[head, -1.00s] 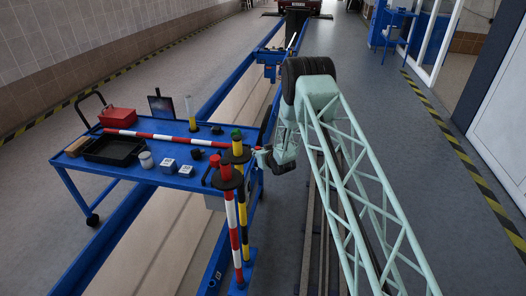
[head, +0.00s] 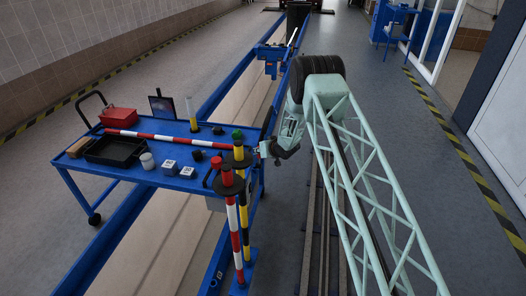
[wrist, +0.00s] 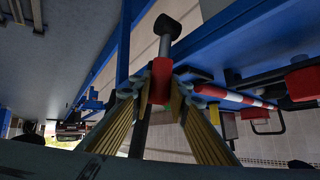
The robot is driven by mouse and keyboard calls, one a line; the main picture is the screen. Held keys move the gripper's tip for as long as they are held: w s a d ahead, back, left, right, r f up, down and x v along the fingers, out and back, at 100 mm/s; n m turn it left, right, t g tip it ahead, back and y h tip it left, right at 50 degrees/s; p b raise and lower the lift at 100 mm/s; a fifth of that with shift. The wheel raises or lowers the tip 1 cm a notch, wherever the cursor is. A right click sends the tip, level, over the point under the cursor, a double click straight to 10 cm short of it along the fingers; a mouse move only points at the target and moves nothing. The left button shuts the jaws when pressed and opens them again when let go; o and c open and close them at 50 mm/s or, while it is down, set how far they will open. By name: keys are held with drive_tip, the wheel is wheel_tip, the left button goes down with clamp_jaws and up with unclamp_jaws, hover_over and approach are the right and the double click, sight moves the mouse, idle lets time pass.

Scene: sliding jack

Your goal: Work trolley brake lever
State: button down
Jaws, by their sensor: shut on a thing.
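The blue work trolley (head: 130,178) stands at the left in the head view. My gripper (head: 258,150) is at its right edge, small in that view. In the wrist view, the yellow-lined fingers of my gripper (wrist: 161,92) are shut on a red part (wrist: 160,78) of what looks like the brake lever. The lever's dark stem runs past the fingers to a black knob (wrist: 168,25). In the head view the lever cannot be made out clearly at my gripper.
Red-white and yellow-black posts (head: 231,205) stand close to my gripper at the trolley's near right corner. A black tray (head: 114,150), a red box (head: 119,117) and a striped bar (head: 155,136) lie on the trolley. A blue-edged pit runs beneath it. The right floor is open.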

idle(0.4)
drive_tip(key=c, duration=2.5)
unclamp_jaws()
drive_tip(key=shift+o, duration=0.2)
drive_tip(key=shift+s+d+r, duration=0.1)
drive_tip(key=v, duration=1.1)
drive_tip(key=shift+s+r, duration=0.2)
drive_tip(key=shift+r, duration=0.05)
drive_tip(key=shift+d, duration=0.1)
drive_tip(key=shift+c, duration=0.2)
